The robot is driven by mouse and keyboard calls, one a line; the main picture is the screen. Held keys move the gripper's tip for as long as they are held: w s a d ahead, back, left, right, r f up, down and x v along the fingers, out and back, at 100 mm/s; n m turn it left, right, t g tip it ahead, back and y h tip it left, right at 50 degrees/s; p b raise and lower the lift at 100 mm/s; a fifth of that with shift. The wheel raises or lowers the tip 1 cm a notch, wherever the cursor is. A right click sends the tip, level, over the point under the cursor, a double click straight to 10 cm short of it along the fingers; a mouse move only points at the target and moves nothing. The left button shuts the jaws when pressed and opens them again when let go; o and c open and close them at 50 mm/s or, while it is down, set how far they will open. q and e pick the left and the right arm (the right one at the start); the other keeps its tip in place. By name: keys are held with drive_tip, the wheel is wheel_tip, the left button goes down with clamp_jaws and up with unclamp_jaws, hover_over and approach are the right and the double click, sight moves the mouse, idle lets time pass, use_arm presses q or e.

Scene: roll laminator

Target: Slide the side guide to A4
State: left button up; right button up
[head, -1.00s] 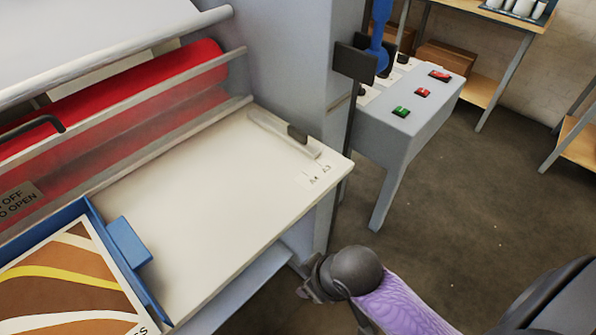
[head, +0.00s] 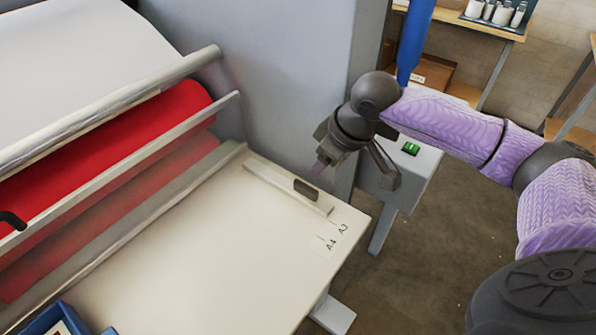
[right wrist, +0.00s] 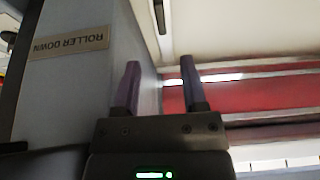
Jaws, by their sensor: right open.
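The side guide (head: 270,184) is a pale bar lying along the far right part of the cream feed table (head: 190,250). A dark grip block (head: 306,189) stands on it near its front end. The A3 mark (head: 343,229) and A4 mark (head: 331,244) are printed at the table's right edge. The guide's end lies nearer A3 than A4. My right gripper (head: 352,170) is open and empty, above and to the right of the grip block, apart from it. In the right wrist view its two fingers (right wrist: 160,88) are spread with nothing between them. My left gripper is not in view.
Red rollers (head: 150,130) run along the table's left side. A grey machine column (head: 270,80) stands behind the guide. A blue-edged tray (head: 55,320) sits at the lower left. The table's middle is clear.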

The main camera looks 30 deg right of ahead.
sight(306, 186)
drive_tip(key=b+x, duration=0.2)
drive_tip(key=x, duration=0.8)
drive_tip(key=shift+s, duration=0.15)
drive_tip(key=shift+c, duration=0.7)
clamp_jaws()
drive_tip(key=shift+r, duration=0.1)
